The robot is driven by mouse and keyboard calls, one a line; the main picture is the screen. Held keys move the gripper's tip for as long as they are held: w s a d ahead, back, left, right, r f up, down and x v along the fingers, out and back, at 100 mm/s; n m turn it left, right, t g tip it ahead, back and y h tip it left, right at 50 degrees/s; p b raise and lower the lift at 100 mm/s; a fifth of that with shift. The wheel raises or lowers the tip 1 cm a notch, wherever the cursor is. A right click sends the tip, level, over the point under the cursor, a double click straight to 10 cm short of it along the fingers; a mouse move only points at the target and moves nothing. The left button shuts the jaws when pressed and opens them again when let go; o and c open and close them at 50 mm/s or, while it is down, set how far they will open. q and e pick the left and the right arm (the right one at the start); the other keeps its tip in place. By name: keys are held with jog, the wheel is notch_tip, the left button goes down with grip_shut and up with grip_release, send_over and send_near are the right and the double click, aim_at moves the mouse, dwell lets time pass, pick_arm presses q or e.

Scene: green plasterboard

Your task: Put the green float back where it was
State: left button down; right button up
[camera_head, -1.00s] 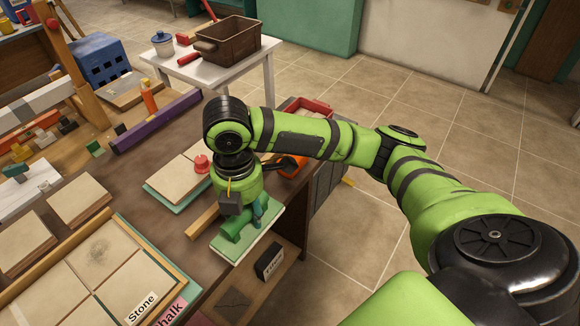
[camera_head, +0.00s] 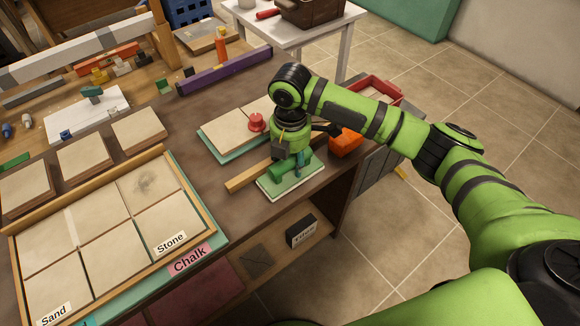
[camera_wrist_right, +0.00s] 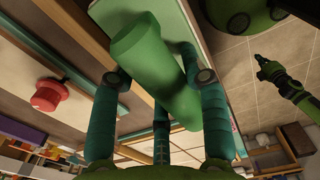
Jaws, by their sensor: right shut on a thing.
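The green float (camera_head: 291,186) has a pale green flat board and a round green handle. It is at the right edge of the workbench, beside a wooden strip. My right gripper (camera_head: 293,160) is above it, shut on its handle. In the right wrist view the handle (camera_wrist_right: 152,62) runs between the teal fingers of the right gripper (camera_wrist_right: 165,110). The arm and gripper hide part of the float. I cannot tell whether its board touches the bench. My left gripper does not show in the head view.
A wooden strip (camera_head: 246,177) and a tile board with a red knob (camera_head: 257,122) lie left of the float. An orange box (camera_head: 346,142) and a red tray (camera_head: 378,88) are behind it. A framed tile panel (camera_head: 100,225) fills the front left. Bare bench shows between.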

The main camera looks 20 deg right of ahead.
aim_at(290, 171)
jog(key=shift+w+a+f, duration=0.1)
jog(key=shift+w, duration=0.1)
jog(key=shift+f, duration=0.4)
notch_tip(290, 171, down, 2)
jog(key=shift+f+p, duration=0.2)
jog(key=shift+p, duration=0.4)
jog(key=shift+f, duration=0.4)
jog(key=shift+f, duration=0.1)
jog(key=o, duration=1)
notch_tip(290, 171, up, 12)
jog(key=shift+r+b, duration=0.15)
jog(key=shift+b, duration=0.8)
